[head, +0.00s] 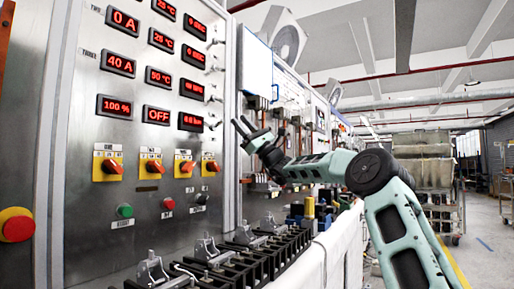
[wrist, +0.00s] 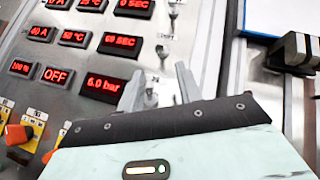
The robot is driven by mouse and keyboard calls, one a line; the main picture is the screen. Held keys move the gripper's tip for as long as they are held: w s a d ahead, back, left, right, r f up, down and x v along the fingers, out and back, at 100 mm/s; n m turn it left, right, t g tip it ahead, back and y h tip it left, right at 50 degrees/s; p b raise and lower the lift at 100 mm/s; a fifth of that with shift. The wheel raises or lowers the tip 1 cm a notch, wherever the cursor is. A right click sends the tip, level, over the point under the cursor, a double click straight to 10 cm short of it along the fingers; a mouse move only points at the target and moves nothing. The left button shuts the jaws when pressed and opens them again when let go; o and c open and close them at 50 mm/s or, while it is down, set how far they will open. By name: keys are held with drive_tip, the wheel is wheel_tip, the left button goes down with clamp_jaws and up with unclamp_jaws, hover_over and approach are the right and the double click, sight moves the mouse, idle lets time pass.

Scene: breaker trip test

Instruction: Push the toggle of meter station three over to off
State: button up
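A column of small metal toggles runs down the right side of the steel panel, beside the red displays. In the head view one toggle (head: 213,98) sits left of my gripper (head: 241,123). In the wrist view I see an upper toggle (wrist: 173,12), a middle toggle (wrist: 162,52) and a lower toggle (wrist: 150,98). My gripper (wrist: 158,72) is open, and the lower toggle shows between its fingers. I cannot tell whether the fingers touch it. The station numbers are too small to read, so I cannot tell which toggle is station three's.
The panel also carries red displays, including one reading OFF (head: 158,115), orange rotary knobs (head: 155,166), a green button (head: 125,210) and a red emergency button (head: 16,226). Terminal blocks and clamps (head: 215,262) line the bench below. The aisle (head: 490,240) at right is open.

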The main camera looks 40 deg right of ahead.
drive_tip(key=v, duration=0.8)
drive_tip(key=shift+b, duration=0.45)
drive_tip(key=shift+d, duration=0.1)
